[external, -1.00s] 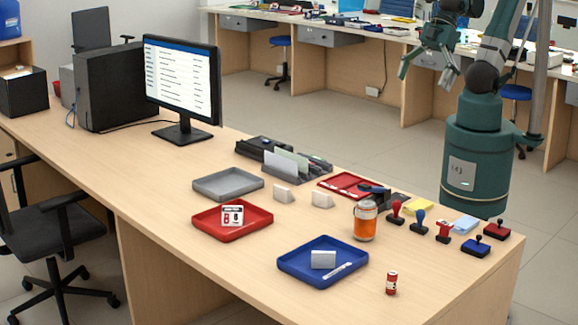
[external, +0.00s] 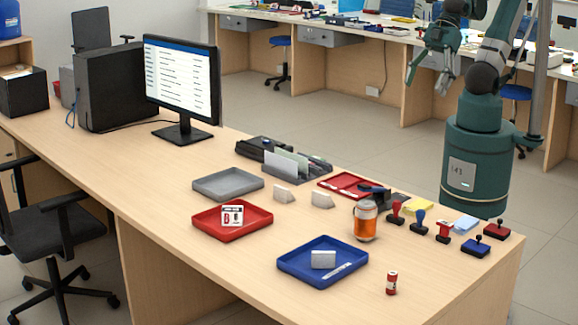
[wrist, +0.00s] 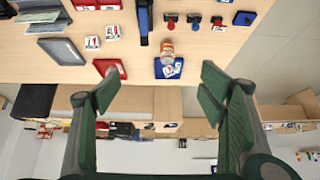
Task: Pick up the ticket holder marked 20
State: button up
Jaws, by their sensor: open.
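Several small white ticket holders are on the counter. One stands in the red tray (external: 262,224), a holder with red and black marks (external: 232,215). Another holder (external: 323,259) is in the blue tray (external: 300,275), its plain side to the external camera. Two more holders stand on bare wood, one (external: 284,194) left of the other (external: 321,200); in the wrist view they show red digits (wrist: 92,42) (wrist: 113,32). I cannot tell which is marked 20. My gripper (external: 428,72) is open and empty, high and apart from them all; its two fingers (wrist: 160,88) also show in the wrist view.
An orange-filled jar (external: 365,222) stands close to the blue tray. Several stamps (external: 419,222) line the right side. A grey tray (external: 228,184), card rack (external: 288,165) and monitor (external: 182,80) are farther left.

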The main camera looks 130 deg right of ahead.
jog(key=c, duration=0.3)
jog(key=shift+w, duration=0.1)
jog(key=n+g+b, duration=0.1)
jog(key=g+b, duration=0.2)
jog(key=b, duration=0.4)
send_over(324, 198)
jog(key=s+d, duration=0.2)
jog(key=s, duration=0.2)
notch_tip(324, 198, down, 30)
jog(key=shift+w+r, duration=0.15)
jog(key=shift+r, duration=0.05)
jog(key=shift+f, duration=0.1)
jog(key=shift+x, duration=1.2)
